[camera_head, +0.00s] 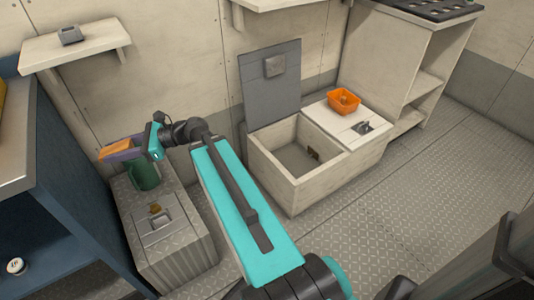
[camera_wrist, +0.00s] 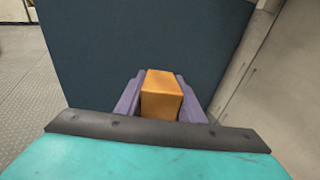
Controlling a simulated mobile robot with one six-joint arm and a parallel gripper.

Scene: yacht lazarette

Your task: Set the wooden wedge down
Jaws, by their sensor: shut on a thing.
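The wooden wedge (camera_wrist: 162,96) is an orange-brown block held between the two purple fingers of my gripper (camera_wrist: 160,84) in the wrist view. In the head view my gripper (camera_head: 118,150) is at the left, held in the air over the back of a grey metal box (camera_head: 185,252). A bit of the wedge's orange shows there beside the purple fingers. The wedge's lower end and any contact beneath it are hidden.
A dark green round thing (camera_head: 144,178) stands on the box under my gripper. A blue cabinet (camera_head: 58,185) is close on the left. An open white locker (camera_head: 290,180) with a raised grey lid (camera_head: 270,85) and an orange basket (camera_head: 344,100) stand right. The patterned floor is clear.

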